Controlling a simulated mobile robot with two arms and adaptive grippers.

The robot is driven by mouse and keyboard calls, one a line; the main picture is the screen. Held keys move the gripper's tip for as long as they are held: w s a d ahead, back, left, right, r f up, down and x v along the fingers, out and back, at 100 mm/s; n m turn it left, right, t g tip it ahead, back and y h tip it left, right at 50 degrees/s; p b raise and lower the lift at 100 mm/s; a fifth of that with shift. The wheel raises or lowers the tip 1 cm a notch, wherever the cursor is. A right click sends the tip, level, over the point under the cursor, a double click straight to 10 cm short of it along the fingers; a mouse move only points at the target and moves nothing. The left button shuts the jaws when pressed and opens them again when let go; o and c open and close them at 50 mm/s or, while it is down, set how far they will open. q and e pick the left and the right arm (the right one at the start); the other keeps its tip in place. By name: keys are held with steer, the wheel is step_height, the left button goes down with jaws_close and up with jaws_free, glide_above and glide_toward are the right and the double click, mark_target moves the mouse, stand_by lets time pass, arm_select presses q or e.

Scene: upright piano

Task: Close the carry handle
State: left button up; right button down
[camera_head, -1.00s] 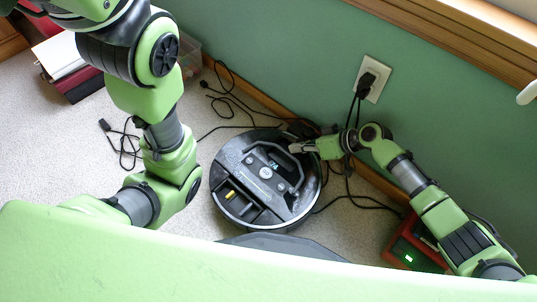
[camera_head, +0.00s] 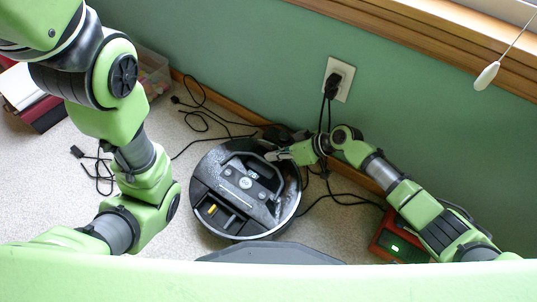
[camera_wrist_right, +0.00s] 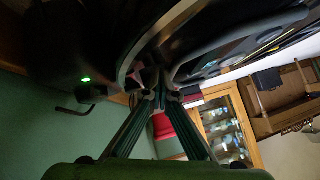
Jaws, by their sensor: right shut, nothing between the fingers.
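The round black robot vacuum (camera_head: 205,180) lies on the carpet near the wall. Its carry handle is dark against the dark top, at the upper right part of the lid; I cannot tell its angle. My right gripper (camera_head: 271,156) is shut and empty, with its tips at the vacuum's upper right, over or beside the handle area. In the right wrist view the closed fingertips (camera_wrist_right: 160,94) are close beneath a dark curved rim (camera_wrist_right: 205,50); contact is unclear. My left arm is in view, but its gripper is not.
A wall outlet with a plug (camera_head: 338,82) has cords running down beside my right wrist. Loose black cables (camera_head: 195,110) lie behind the vacuum. A red box with a green light (camera_head: 396,243) sits under my right arm. A clear bin (camera_head: 153,75) stands at the left.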

steer(key=shift+s+a, duration=0.2)
steer(key=shift+s, duration=0.1)
steer(key=v, duration=1.2)
